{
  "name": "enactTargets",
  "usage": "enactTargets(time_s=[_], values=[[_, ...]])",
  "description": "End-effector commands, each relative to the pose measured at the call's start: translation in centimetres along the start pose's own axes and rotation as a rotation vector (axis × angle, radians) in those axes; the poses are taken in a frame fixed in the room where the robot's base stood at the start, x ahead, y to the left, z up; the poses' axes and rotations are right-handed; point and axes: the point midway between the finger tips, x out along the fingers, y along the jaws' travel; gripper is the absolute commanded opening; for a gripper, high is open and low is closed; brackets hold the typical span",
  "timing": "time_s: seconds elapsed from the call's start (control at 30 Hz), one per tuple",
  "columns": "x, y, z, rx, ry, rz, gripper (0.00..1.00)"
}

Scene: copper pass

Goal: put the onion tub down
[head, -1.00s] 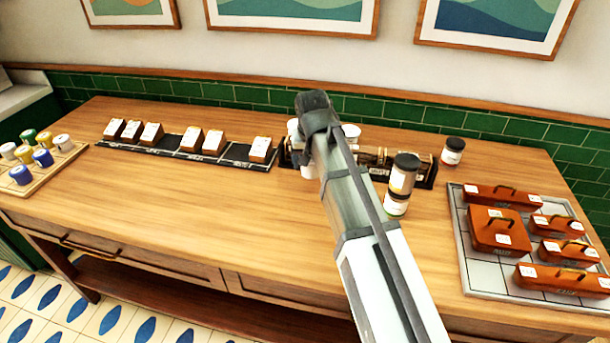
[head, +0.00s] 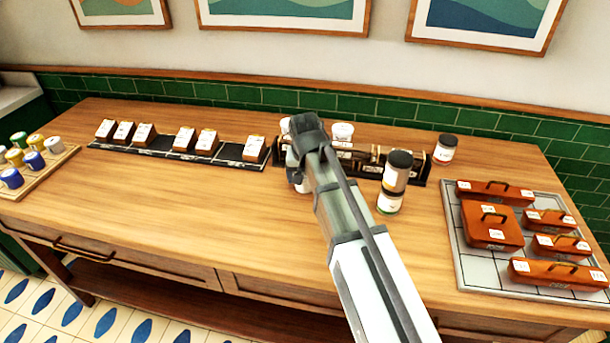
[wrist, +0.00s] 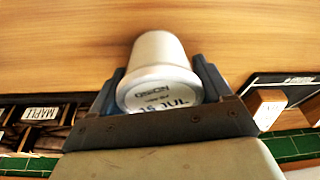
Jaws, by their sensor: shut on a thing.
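In the head view my gripper (head: 298,180) is over the counter, just in front of the dark rack (head: 425,170). My arm hides most of the tub there; only a bit of white shows below the wrist. I cannot tell whether its base touches the wood.
Stacked dark-lidded jars (head: 390,203) stand right of my gripper, close to my arm. A strip of small boxes (head: 185,138) lies left, a tray of red cases (head: 470,272) right. The front counter is clear.

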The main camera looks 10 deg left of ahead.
Motion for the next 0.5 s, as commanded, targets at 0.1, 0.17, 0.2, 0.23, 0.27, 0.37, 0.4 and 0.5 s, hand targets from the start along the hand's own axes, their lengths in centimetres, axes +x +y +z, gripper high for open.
enactTargets(time_s=[0.1,0.17,0.2,0.23,0.27,0.37,0.4,0.5], values=[[0.04,0.00,0.01,0.000,0.000,0.000,0.87],[0.04,0.00,0.01,0.000,0.000,0.000,0.93],[0.04,0.00,0.01,0.000,0.000,0.000,0.97],[0.03,0.00,0.01,0.000,0.000,0.000,1.00],[0.03,0.00,0.01,0.000,0.000,0.000,1.00],[0.03,0.00,0.01,0.000,0.000,0.000,1.00],[0.03,0.00,0.01,0.000,0.000,0.000,1.00],[-0.07,0.00,-0.03,0.000,0.000,0.000,1.00]])
